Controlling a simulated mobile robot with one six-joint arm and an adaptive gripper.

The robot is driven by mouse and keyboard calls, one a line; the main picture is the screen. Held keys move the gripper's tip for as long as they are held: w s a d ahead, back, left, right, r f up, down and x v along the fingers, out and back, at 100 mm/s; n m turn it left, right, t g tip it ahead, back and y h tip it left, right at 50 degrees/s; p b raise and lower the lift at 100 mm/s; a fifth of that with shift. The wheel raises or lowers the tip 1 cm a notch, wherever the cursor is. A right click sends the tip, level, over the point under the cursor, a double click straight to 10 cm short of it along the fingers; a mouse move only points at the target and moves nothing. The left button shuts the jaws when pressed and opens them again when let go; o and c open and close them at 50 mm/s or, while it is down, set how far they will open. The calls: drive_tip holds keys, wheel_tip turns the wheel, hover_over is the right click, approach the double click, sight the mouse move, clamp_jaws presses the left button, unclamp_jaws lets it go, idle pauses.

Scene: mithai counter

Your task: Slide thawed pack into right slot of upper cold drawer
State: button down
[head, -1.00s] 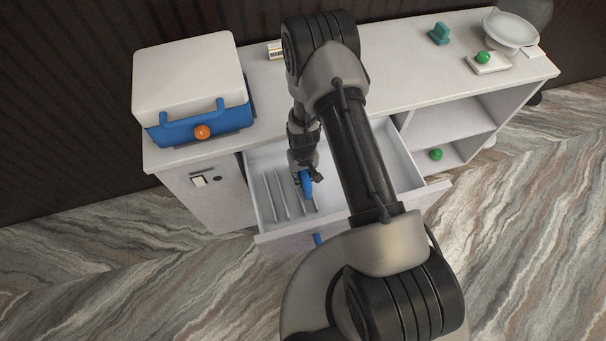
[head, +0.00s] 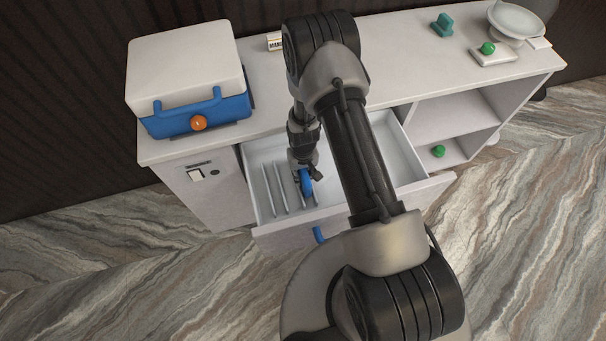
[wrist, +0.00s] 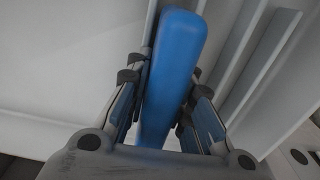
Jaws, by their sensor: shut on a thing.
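A blue pack (wrist: 174,70) stands on edge between the fingers of my gripper (wrist: 165,100) in the wrist view. My gripper is shut on it. In the head view my gripper (head: 304,178) points down into the open upper drawer (head: 262,190), with the blue pack (head: 307,183) at the right side of the upright dividers (head: 281,188). In the wrist view a pale divider or wall runs close beside the pack, and more dividers (wrist: 262,60) stand to its right. I cannot tell whether the pack's lower edge touches the drawer floor.
A blue cool box with a white lid (head: 185,75) stands on the counter's left end. A white dish (head: 515,22), a teal item (head: 443,24) and a green knob on a white block (head: 488,48) are at the right. My arm hides the drawer's middle; its right part (head: 398,150) is empty.

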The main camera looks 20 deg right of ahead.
drive_tip(key=shift+s+f, duration=0.45)
drive_tip(key=shift+f, duration=0.05)
drive_tip(key=c, duration=1.3)
unclamp_jaws()
drive_tip(key=shift+f, duration=0.15)
drive_tip(key=r, duration=1.2)
drive_tip(key=shift+w+r, duration=0.2)
